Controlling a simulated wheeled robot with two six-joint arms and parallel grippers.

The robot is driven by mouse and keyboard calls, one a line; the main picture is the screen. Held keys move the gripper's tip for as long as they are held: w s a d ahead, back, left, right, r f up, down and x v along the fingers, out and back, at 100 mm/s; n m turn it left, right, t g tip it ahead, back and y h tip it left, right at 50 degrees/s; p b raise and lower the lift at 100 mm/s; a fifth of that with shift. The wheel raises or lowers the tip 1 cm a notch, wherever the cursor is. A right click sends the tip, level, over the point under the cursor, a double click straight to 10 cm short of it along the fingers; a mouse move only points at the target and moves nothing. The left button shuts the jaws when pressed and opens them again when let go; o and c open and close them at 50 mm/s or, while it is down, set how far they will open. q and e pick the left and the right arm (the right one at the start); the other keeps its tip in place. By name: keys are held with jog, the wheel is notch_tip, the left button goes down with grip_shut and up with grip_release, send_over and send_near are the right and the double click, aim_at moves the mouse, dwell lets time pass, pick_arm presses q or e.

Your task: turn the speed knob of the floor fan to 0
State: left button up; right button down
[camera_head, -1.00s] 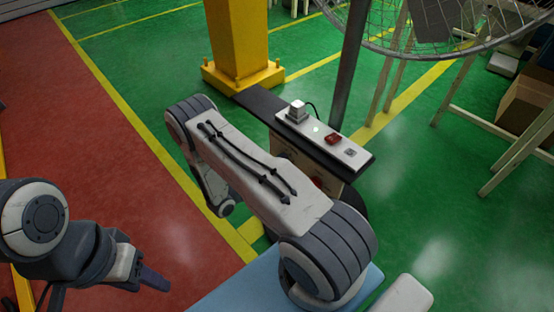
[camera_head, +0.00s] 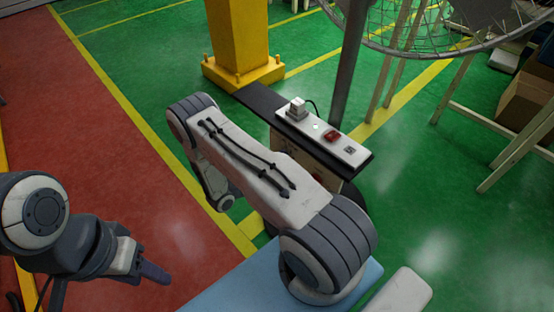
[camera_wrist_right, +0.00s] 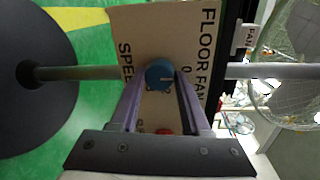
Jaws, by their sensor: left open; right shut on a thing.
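In the right wrist view, a round blue knob (camera_wrist_right: 160,72) sits on a beige panel (camera_wrist_right: 140,25) lettered "FLOOR FAN" and "SPEED". A "0" is printed just right of the knob; I cannot tell exactly where the knob points. My right gripper (camera_wrist_right: 161,88) is shut on the knob, one finger on each side. In the head view my right arm hides the knob and that gripper. The floor fan's wire cage (camera_head: 450,45) shows at the upper right on a dark pole. My left gripper (camera_head: 152,272) is open and empty over the red floor, far from the panel.
A white power strip (camera_head: 345,150) with a plug and a red switch lies on the dark ledge above the panel. A yellow post (camera_head: 238,40) stands behind it. Pale trestle legs (camera_head: 510,155) and a cardboard box (camera_head: 525,105) are at the right. Green floor between is clear.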

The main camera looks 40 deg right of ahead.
jog(key=shift+f, duration=0.1)
jog(key=shift+c, duration=1.9)
grip_release()
jog(key=shift+a, duration=0.1)
jog(key=s+a+r+p, duration=0.1)
jog(key=a, duration=0.9)
jog(key=shift+a, duration=0.15)
jog(key=shift+r, duration=0.1)
